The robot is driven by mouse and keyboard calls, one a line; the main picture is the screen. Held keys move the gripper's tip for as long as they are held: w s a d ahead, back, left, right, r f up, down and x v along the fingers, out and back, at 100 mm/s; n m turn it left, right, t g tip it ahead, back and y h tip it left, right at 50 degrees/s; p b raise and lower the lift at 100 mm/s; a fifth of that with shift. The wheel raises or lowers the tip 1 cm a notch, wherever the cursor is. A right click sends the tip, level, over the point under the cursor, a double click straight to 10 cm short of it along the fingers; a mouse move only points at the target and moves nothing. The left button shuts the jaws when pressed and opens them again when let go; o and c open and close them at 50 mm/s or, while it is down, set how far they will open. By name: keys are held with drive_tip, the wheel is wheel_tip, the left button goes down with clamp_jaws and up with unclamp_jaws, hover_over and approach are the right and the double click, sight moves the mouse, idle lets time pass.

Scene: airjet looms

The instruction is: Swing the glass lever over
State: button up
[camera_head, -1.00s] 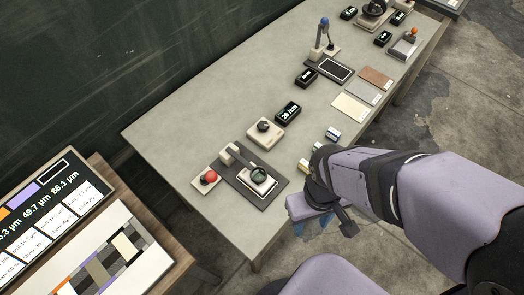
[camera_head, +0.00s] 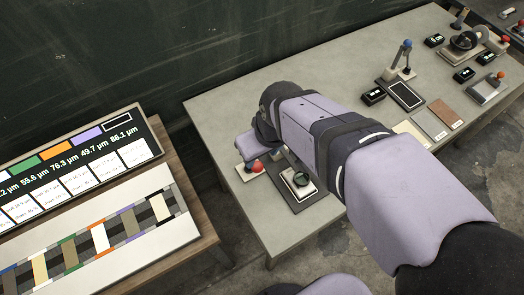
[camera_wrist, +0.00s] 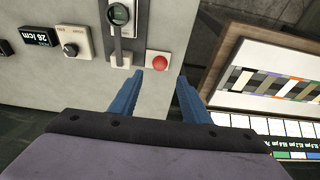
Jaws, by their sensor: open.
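The glass lever is a round, dark-rimmed glass (camera_head: 301,180) over a white pad on a dark base plate (camera_head: 304,199) at the table's near left corner. In the head view my arm hides part of it. In the wrist view the glass (camera_wrist: 119,14) is at the top, with its dark plate (camera_wrist: 140,22) running down to a light block (camera_wrist: 121,60). My gripper (camera_wrist: 160,82) is open and empty. Its two blue fingers point toward the red knob's block, right of the plate, and do not appear to touch anything. The fingers are hidden in the head view.
A red knob (camera_wrist: 159,63) on a white block is beside the plate. A dial box (camera_wrist: 72,42) and black display (camera_wrist: 37,37) are to its left. A board with striped samples (camera_head: 95,240) stands on a wooden table at left. Dark wall behind.

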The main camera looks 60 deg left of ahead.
sight(257, 164)
drive_tip(key=shift+f, duration=0.1)
drive_tip(key=b+x, duration=0.6)
drive_tip(key=x, duration=0.2)
drive_tip(key=shift+f+b, duration=0.3)
drive_tip(key=shift+f, duration=0.05)
drive_tip(key=shift+a+r, duration=0.15)
drive_tip(key=c, duration=0.8)
drive_tip(key=shift+o, duration=0.2)
